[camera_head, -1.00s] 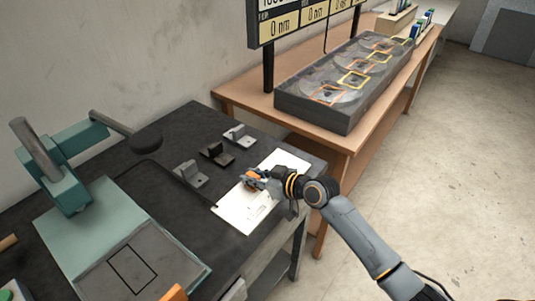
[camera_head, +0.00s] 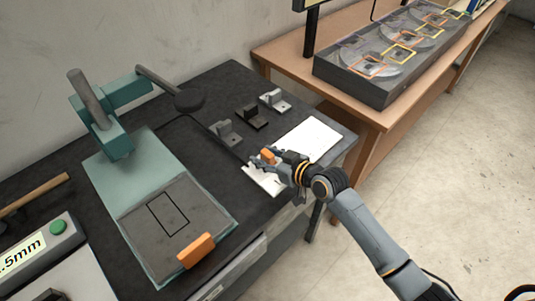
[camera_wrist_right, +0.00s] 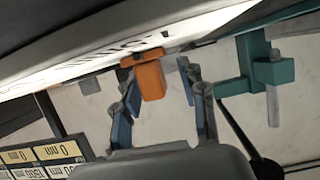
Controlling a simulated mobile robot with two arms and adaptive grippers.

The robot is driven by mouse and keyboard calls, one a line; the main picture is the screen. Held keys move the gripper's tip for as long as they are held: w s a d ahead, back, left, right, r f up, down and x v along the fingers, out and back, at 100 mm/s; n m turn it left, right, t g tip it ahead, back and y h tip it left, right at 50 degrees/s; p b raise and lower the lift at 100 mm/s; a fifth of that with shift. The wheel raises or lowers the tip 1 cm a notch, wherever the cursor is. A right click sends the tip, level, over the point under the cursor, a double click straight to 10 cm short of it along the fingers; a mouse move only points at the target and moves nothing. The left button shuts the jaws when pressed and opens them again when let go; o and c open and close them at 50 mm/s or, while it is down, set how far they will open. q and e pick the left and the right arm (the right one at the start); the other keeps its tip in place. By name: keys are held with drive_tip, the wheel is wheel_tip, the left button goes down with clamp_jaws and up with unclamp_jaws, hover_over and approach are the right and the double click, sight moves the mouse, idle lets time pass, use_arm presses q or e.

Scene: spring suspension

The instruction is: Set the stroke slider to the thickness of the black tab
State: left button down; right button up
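An orange slider block (camera_head: 268,156) sits at the white panel (camera_head: 318,133) on the black table. My right gripper (camera_head: 262,163) is at this block, over the panel's near-left part. In the right wrist view the gripper (camera_wrist_right: 160,72) is open. The orange block (camera_wrist_right: 151,80) shows between its fingers, close to the left finger, with a clear gap to the right one. A black bracket with an upright tab (camera_head: 252,117) stands behind the panel, between a grey bracket (camera_head: 226,132) and a lighter grey bracket (camera_head: 275,101). My left gripper is not in view.
A teal press (camera_head: 100,160) with a second orange block (camera_head: 196,250) stands left. A box with a green button (camera_head: 58,227) and a ".5mm" display is at lower left. A wooden bench (camera_head: 370,118) with a dark tray (camera_head: 355,82) stands behind.

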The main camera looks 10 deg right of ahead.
drive_tip(key=v, duration=1.2)
idle(0.4)
